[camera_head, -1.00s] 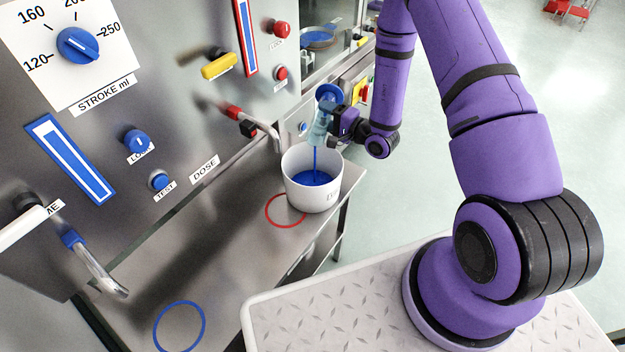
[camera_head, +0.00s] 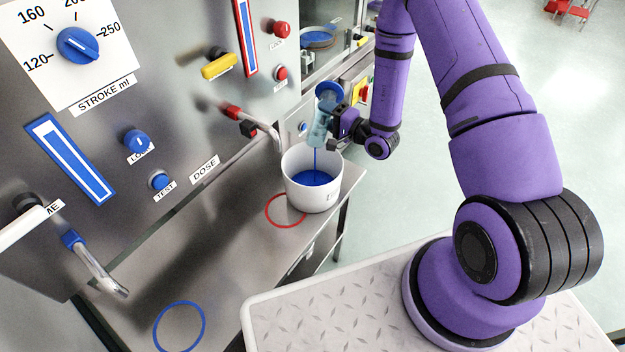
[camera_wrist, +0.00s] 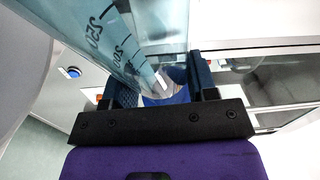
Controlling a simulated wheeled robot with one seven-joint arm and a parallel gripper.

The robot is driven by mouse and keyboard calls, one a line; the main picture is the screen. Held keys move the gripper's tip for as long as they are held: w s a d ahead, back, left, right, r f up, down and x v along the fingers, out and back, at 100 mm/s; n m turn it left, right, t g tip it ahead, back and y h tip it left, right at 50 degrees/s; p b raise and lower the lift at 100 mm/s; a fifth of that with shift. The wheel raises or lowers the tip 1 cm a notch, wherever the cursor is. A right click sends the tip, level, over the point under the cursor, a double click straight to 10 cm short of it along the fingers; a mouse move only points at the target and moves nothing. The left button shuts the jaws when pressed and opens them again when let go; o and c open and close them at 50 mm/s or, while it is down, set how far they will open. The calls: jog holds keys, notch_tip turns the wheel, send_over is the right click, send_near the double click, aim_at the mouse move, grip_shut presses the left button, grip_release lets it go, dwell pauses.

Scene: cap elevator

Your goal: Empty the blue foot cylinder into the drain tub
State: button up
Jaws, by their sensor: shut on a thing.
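The blue foot cylinder (camera_head: 321,117) is a clear measuring cylinder with a blue foot, held tilted with its foot up and its mouth down over the drain tub. My gripper (camera_head: 335,127) is shut on its side. A thin blue stream falls from its mouth into the white drain tub (camera_head: 306,193), where blue liquid lies. In the wrist view, the clear wall of the cylinder (camera_wrist: 120,40) with its scale marks fills the upper middle, between my fingers (camera_wrist: 160,85). The liquid left inside the cylinder is hard to make out.
The tub stands at the right end of the steel bench, by a red ring (camera_head: 285,211). A blue ring (camera_head: 180,326) lies nearer, bare. A red-collared spout (camera_head: 262,129) and a blue-collared spout (camera_head: 95,265) stick out from the panel.

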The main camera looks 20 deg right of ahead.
jog(key=shift+s+a+r+n, duration=0.1)
jog(key=shift+r+n, duration=0.25)
jog(key=shift+n, duration=0.05)
dwell(1.9)
jog(key=shift+w+f+m, duration=0.2)
jog(key=shift+f+m, duration=0.45)
jog(key=shift+m, duration=0.05)
dwell(1.1)
jog(key=shift+w+d+r+m+g+h, duration=0.1)
jog(key=shift+d+r+m+g+h, duration=0.1)
jog(key=shift+r+m, duration=0.4)
jog(key=shift+d+r+m+g+h, duration=0.1)
jog(key=shift+r+m+g, duration=0.1)
jog(key=shift+r+m, duration=0.4)
jog(key=shift+r+m+g, duration=0.3)
jog(key=shift+r+m, duration=0.2)
jog(key=shift+r, duration=0.1)
